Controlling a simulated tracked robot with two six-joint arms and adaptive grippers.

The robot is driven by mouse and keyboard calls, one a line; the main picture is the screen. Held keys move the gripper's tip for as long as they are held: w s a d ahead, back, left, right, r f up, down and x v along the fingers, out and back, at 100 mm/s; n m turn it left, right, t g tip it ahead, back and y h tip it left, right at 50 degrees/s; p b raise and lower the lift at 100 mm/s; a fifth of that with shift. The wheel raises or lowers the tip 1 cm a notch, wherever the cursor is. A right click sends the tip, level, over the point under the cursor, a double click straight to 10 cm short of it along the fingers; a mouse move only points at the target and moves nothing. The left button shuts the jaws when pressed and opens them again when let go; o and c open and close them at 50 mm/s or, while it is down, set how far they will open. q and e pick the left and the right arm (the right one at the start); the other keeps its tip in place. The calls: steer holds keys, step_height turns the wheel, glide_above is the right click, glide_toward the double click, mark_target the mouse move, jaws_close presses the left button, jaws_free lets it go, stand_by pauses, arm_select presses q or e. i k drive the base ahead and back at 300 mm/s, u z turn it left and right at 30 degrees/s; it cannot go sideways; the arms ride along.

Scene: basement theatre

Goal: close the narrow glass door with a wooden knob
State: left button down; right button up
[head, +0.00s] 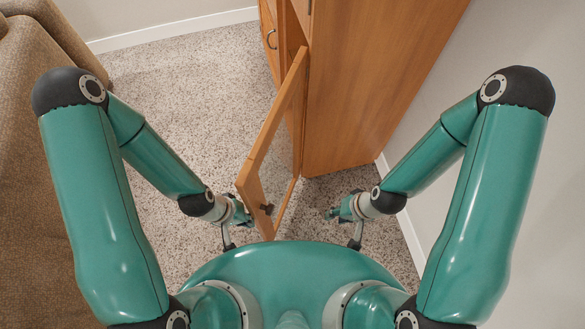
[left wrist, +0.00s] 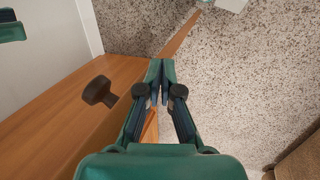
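The narrow glass door (head: 252,180) has a light wooden frame and stands open, swung out from the cabinet towards me in the head view. Its small dark wooden knob (head: 267,209) is on the right face of the frame near the free end. The knob (left wrist: 98,90) also shows in the left wrist view, left of the fingers and apart from them. My left gripper (head: 242,217) is left of the door, close to its free end. Its fingers (left wrist: 161,72) are together with nothing visible between them. My right gripper (head: 334,212) is right of the door, apart from it; its finger opening is unclear.
The wooden cabinet (head: 375,75) stands ahead, close to a pale wall (head: 500,50) on the right. A brown sofa (head: 30,200) fills the left side. Speckled carpet (head: 190,85) is clear between the sofa and the door.

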mark_target(268, 218)
steer(key=z, duration=0.05)
steer(key=k, duration=1.15)
steer(key=z, duration=0.55)
steer(key=i, duration=0.75)
steer(key=u, duration=0.05)
